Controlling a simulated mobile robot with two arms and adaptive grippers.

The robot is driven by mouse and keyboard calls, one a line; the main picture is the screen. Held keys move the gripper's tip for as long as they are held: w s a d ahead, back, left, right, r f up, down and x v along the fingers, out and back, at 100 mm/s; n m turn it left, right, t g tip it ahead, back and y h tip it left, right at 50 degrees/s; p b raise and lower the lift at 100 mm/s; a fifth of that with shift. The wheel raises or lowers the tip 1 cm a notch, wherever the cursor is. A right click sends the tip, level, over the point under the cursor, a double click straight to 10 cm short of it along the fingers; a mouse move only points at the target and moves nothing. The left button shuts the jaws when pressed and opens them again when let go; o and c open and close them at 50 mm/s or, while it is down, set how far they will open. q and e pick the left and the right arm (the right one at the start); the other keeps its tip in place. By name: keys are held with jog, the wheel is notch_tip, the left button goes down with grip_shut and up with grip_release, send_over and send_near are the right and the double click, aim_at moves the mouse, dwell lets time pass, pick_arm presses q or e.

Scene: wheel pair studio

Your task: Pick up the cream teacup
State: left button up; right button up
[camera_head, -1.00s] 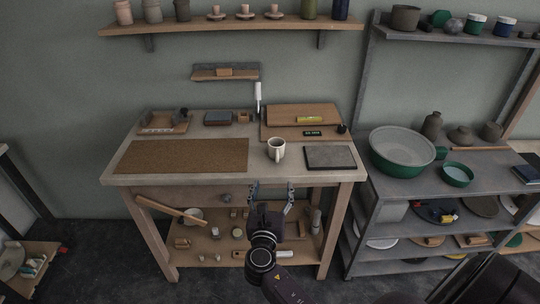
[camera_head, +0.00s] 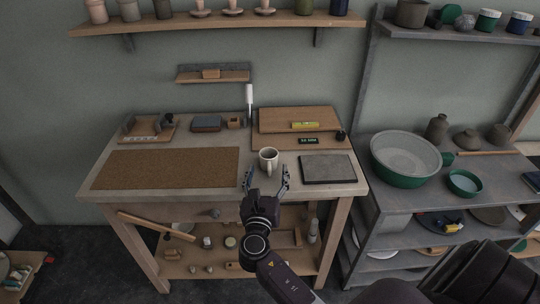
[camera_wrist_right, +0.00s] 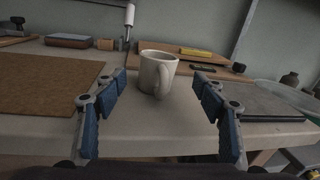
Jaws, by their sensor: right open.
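The cream teacup (camera_head: 268,159) stands upright on the worktable (camera_head: 222,195), between the brown mat and the dark slab. My right gripper (camera_head: 266,178) is open in front of the cup, at the table's front edge. In the right wrist view the cup (camera_wrist_right: 157,71) shows ahead, between and beyond the open blue fingers (camera_wrist_right: 160,108), with its handle facing the gripper. The fingers do not touch it. My left gripper is not in view.
A brown mat (camera_head: 165,168) lies left of the cup and a dark slab (camera_head: 327,168) right of it. Behind are a wooden board (camera_head: 298,119) and a white-handled tool (camera_head: 249,95). A shelf unit with a green basin (camera_head: 404,180) stands to the right.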

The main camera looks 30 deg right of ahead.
aim_at(268, 162)
jog(key=shift+w+d+r, duration=0.3)
jog(key=shift+w+d, duration=0.15)
jog(key=shift+w, duration=0.1)
jog(key=x, duration=0.5)
jog(key=shift+w+p, duration=0.25)
jog(key=shift+p, duration=0.05)
jog(key=c, duration=1.5)
